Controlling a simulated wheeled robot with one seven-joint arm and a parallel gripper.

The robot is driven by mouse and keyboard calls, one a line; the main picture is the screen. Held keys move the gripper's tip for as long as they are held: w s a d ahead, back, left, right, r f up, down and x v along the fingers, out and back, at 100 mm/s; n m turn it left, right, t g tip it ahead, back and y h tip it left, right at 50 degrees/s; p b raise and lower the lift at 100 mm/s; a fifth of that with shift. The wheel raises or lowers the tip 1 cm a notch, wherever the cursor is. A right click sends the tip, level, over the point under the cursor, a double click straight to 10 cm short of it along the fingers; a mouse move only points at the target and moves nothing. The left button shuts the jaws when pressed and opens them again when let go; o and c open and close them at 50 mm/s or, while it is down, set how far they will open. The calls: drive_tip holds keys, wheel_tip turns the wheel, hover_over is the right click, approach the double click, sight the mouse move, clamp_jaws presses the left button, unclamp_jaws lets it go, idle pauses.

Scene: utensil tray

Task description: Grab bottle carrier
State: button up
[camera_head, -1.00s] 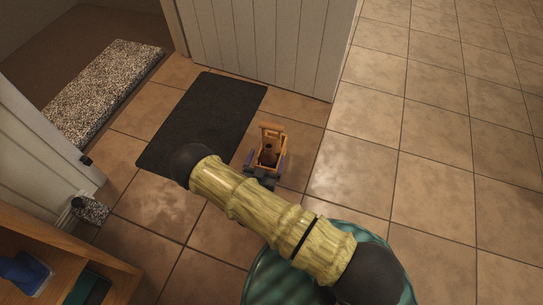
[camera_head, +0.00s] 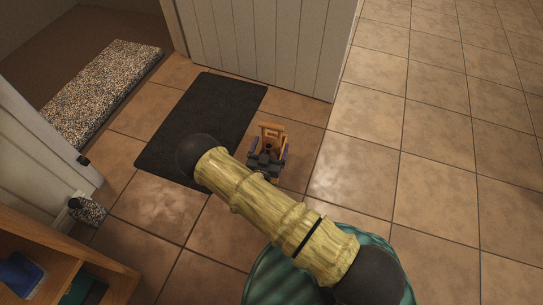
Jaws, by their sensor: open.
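The bottle carrier (camera_head: 272,130) is a small orange-brown wooden crate with a raised handle. It stands on the tiled floor just right of the dark mat. My gripper (camera_head: 267,160) is at the carrier, with dark and bluish fingers on either side of its near part. The jaws are open. The gripper covers the lower, near part of the carrier, and I cannot tell whether the fingers touch it. My yellow-green arm crosses in front, below the carrier.
A dark mat (camera_head: 205,115) lies left of the carrier. A white panelled wall (camera_head: 265,45) stands behind. A white door (camera_head: 35,145) and a wooden shelf (camera_head: 110,262) are at the left. A speckled mat (camera_head: 100,90) lies beyond the doorway. The tiles to the right are clear.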

sight(271, 128)
drive_tip(key=c, duration=1.7)
wheel_tip(271, 128, up, 10)
drive_tip(key=p, duration=0.7)
